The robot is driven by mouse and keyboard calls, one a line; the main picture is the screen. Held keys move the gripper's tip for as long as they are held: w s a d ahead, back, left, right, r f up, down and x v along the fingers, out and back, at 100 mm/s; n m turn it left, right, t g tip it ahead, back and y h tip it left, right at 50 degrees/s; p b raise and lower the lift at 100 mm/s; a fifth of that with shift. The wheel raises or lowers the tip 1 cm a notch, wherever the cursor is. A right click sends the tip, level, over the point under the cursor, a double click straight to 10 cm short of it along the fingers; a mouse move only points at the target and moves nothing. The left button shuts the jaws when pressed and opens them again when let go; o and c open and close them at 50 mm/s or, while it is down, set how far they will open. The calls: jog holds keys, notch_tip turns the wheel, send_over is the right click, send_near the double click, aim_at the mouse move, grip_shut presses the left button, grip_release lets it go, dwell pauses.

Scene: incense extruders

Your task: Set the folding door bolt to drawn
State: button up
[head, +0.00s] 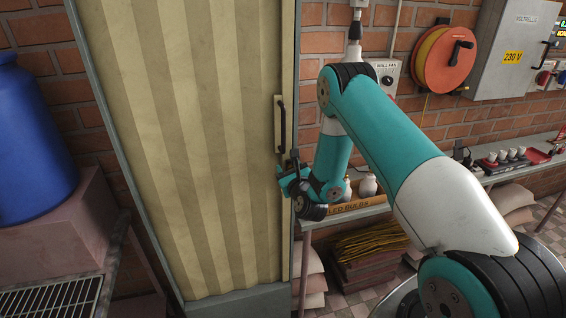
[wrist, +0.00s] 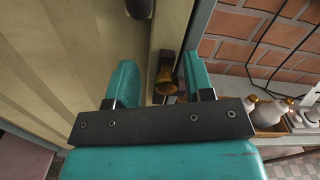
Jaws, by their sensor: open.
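The beige pleated folding door (head: 190,140) stands closed or nearly so in its grey frame. It also fills the left of the wrist view (wrist: 45,60). The bolt shows in the wrist view as a brass knob (wrist: 166,82) with a dark part above it, on the door's edge strip. My gripper (head: 284,176) is at the door's right edge, below the dark pull handle (head: 282,125). In the wrist view my gripper (wrist: 160,60) is open, its teal fingers on either side of the knob with gaps visible. Contact with the knob cannot be told. The bolt is not clearly visible in the head view.
A blue drum (head: 32,140) stands on a pinkish block at left. Sacks and a stack sit under the bench.

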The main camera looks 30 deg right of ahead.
aim_at(288, 154)
jog(key=shift+w+d, duration=0.15)
jog(key=shift+d, duration=0.1)
jog(key=shift+c, duration=0.3)
jog(key=shift+d, duration=0.1)
grip_shut()
jog(key=shift+r, duration=1.5)
jog(key=shift+o, duration=0.3)
grip_release()
jog(key=shift+d, duration=0.1)
